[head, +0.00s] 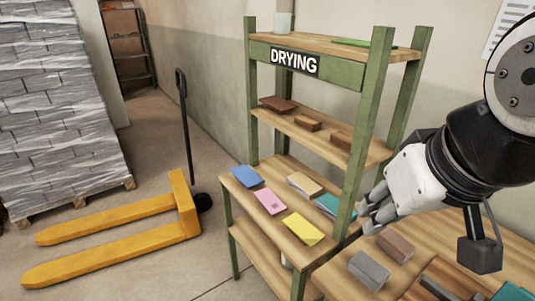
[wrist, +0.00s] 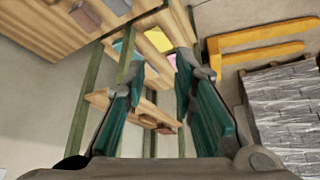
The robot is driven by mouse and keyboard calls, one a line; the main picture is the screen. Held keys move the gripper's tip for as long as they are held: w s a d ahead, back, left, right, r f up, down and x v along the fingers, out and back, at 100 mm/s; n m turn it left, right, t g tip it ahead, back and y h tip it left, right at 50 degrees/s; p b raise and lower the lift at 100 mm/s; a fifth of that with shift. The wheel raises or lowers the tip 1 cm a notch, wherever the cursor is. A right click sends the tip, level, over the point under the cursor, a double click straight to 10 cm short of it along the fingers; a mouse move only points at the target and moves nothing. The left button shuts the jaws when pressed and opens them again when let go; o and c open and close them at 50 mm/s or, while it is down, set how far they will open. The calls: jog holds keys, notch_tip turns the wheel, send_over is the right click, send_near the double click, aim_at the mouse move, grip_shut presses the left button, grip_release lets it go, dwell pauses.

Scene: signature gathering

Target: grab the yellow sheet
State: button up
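The yellow sheet (head: 303,229) lies flat near the front right of the drying rack's lower wooden shelf in the head view. It also shows in the wrist view (wrist: 158,40), in the gap between the fingers but beyond them. My gripper (head: 368,214) is to the right of the sheet, on the near side of the rack's green post, and apart from the sheet. In the wrist view my gripper (wrist: 160,62) has its two fingers spread with nothing between them.
A pink sheet (head: 270,201), a blue one (head: 246,176), a tan stack (head: 304,185) and a teal item (head: 328,204) share the shelf. A green post (head: 365,115) stands between gripper and sheet. Grey (head: 369,270) and brown (head: 396,246) blocks sit on the right table. A yellow pallet jack (head: 120,230) stands left.

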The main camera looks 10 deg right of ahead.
jog(key=o, duration=1.1)
jog(key=shift+n+g, duration=0.5)
jog(key=shift+n, duration=0.1)
jog(key=w, duration=0.2)
jog(key=w+f+b, duration=0.1)
jog(key=w, duration=0.2)
jog(key=w+f, duration=0.1)
jog(key=w, duration=0.1)
jog(key=shift+w+d+f, duration=0.1)
jog(key=shift+w+f, duration=0.05)
jog(key=shift+w, duration=0.2)
jog(key=shift+c, duration=0.2)
jog(key=n+g+b, duration=0.3)
jog(key=n+b, duration=0.2)
send_over(303, 227)
jog(key=s+d, duration=0.1)
jog(key=s, duration=0.1)
notch_tip(303, 227, down, 23)
jog(key=shift+y, duration=0.5)
jog(key=f, duration=0.4)
jog(key=w+f+p, duration=0.1)
jog(key=f, duration=0.4)
jog(key=a+f, duration=0.1)
jog(key=f, duration=0.4)
jog(key=shift+w+f, duration=0.25)
